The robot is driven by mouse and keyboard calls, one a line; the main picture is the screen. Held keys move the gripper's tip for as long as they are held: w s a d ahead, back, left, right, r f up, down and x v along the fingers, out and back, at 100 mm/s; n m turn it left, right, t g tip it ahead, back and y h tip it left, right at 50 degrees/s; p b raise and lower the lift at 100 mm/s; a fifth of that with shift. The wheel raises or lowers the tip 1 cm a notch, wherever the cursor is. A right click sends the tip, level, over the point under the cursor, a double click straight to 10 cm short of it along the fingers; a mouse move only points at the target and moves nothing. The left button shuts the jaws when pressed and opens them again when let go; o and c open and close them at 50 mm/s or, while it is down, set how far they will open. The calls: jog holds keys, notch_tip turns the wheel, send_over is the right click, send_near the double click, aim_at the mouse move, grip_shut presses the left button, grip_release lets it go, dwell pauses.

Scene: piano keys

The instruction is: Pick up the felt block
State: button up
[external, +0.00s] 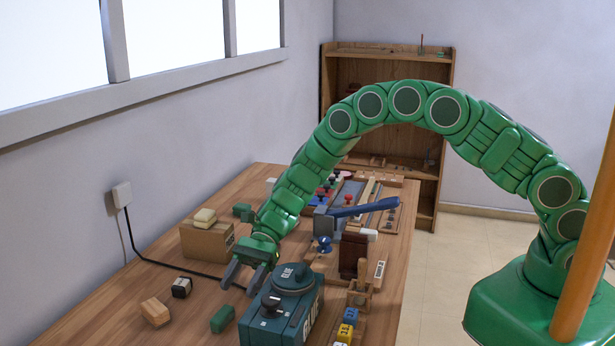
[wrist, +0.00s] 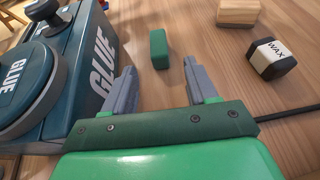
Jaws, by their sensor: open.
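A small dark green block (external: 222,318), which looks like the felt block, lies on the table left of the glue pot in the external view. In the wrist view the green block (wrist: 159,49) lies ahead of my fingertips, roughly in line with the gap between them. My gripper (external: 244,279) is open and empty, low over the table beside the glue pot. Its two grey fingers (wrist: 160,75) are spread apart in the wrist view, with the block beyond them and untouched. A second green block (external: 242,210) lies farther back, by the cardboard box.
The large teal glue pot (external: 283,318) stands close to the right of the green block; it fills the left of the wrist view (wrist: 75,85). A wax block (wrist: 270,60) and a wooden block (wrist: 238,13) lie to the other side. A black cable (wrist: 290,110) crosses the table.

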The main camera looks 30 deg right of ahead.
aim_at(228, 306)
jog(key=shift+x, duration=3.55)
jog(key=c, duration=1)
